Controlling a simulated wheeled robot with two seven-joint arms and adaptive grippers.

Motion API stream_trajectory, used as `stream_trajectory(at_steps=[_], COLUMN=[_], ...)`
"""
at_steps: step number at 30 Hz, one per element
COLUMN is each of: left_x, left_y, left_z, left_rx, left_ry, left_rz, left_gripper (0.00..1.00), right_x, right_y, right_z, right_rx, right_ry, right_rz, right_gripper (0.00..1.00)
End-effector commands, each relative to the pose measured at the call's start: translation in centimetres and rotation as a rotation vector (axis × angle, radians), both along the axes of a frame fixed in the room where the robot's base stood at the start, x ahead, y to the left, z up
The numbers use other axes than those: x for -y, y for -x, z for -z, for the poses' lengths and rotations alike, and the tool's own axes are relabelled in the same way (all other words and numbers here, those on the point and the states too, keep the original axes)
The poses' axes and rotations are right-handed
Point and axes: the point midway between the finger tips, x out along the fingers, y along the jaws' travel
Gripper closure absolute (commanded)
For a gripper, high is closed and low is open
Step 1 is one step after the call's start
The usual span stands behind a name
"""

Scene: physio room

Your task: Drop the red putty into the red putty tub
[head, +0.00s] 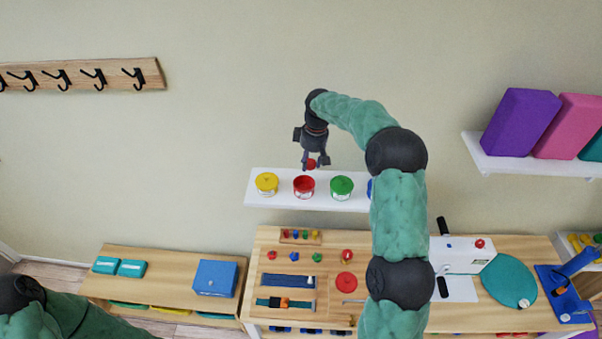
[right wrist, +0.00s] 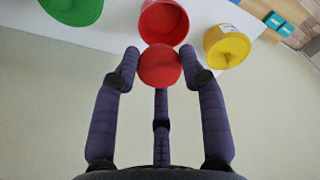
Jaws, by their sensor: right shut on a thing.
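The red putty (head: 311,164) is a small red ball held at the fingertips of my right gripper (head: 313,160). In the right wrist view the putty (right wrist: 160,66) sits between the fingers of the gripper (right wrist: 160,75). The red putty tub (head: 304,187) is open at the top and stands on the white wall shelf. In the head view the putty is just above the tub, slightly right of its middle. In the right wrist view the tub (right wrist: 164,20) is right beyond the putty, which overlaps its near edge. My left gripper is out of view; only my left arm shows.
A yellow tub (head: 267,183) and a green tub (head: 341,187) flank the red one on the white shelf (head: 262,200). A blue tub is partly hidden behind my right arm. Below is a wooden table (head: 262,242) with several small items. The wall above the shelf is clear.

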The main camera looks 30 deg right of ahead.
Motion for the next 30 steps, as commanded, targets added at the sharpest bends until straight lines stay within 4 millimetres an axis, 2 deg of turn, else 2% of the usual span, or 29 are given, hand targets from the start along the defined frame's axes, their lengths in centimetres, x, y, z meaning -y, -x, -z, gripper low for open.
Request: stream_trajectory(at_steps=[1,3,7,21,30], left_x=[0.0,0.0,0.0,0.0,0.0], left_y=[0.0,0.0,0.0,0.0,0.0], left_z=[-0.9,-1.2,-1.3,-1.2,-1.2], left_rx=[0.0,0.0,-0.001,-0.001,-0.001], left_ry=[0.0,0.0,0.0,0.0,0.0], left_rz=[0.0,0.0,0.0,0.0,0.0], left_gripper=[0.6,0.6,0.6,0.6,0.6], right_x=[0.3,0.5,0.7,0.7,0.7], right_y=[-0.1,-0.2,-0.3,-0.2,-0.3], right_z=[-0.9,-1.3,-1.3,3.3,4.5], right_rx=[0.0,0.002,0.002,0.0,0.003], right_ry=[-0.002,-0.003,-0.004,-0.004,-0.003], right_rz=[-0.005,-0.012,-0.019,-0.019,-0.018], right_gripper=[0.9,0.9,0.9,0.9,0.9])
